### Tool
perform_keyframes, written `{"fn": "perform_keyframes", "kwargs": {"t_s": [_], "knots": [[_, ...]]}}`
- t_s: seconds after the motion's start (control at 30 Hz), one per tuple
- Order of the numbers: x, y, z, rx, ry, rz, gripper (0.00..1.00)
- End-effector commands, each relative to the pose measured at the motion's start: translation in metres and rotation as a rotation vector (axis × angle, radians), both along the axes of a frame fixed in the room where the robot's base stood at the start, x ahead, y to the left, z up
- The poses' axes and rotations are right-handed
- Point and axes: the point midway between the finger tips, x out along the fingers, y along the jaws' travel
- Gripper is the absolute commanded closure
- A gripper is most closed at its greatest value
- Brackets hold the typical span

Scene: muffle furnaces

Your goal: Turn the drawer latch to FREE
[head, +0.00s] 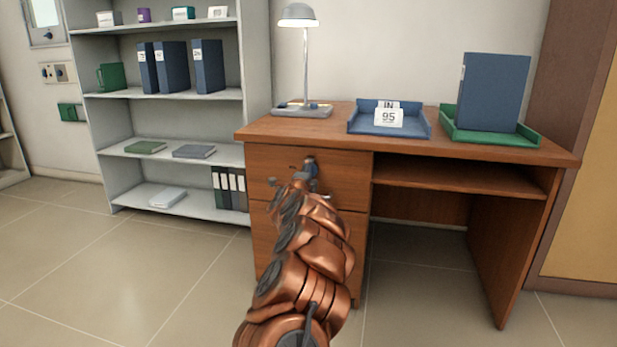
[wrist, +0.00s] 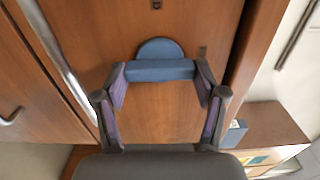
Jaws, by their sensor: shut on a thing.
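The drawer latch (wrist: 160,48) is a blue round plate with a blue bar-shaped knob standing out from the wooden drawer front. In the wrist view my gripper (wrist: 162,76) has one finger at each end of the knob, shut on it. The knob lies across the picture there. In the head view my gripper (head: 298,181) reaches the top drawer (head: 340,165) of the desk, and a bit of the blue latch (head: 312,167) shows behind it. Two small dark marks (wrist: 202,50) sit near the latch, too small to read.
A blue tray (head: 360,129) with an IN 95 card, a green tray (head: 460,136) with a blue binder, and a lamp (head: 298,20) stand on the desk (head: 300,131). A bookshelf (head: 255,60) stands left. The floor left of the desk is clear.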

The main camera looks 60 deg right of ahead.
Motion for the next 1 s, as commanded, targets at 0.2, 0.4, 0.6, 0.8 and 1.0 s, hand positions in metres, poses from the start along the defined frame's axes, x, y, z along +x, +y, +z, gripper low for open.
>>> {"fn": "perform_keyframes", "kwargs": {"t_s": [0.2,0.4,0.6,0.8,1.0], "knots": [[-0.0059,-0.0039,-0.0003,0.002,-0.006,-0.012,0.64],[-0.0048,-0.0032,-0.0004,0.002,-0.005,-0.01,0.19],[-0.0007,-0.0002,0.0001,0.001,-0.003,-0.002,0.04],[0.0002,0.0003,0.0001,0.001,-0.002,-0.001,0.04],[-0.0011,0.004,-0.0004,0.002,-0.002,0.0,0.04]]}}
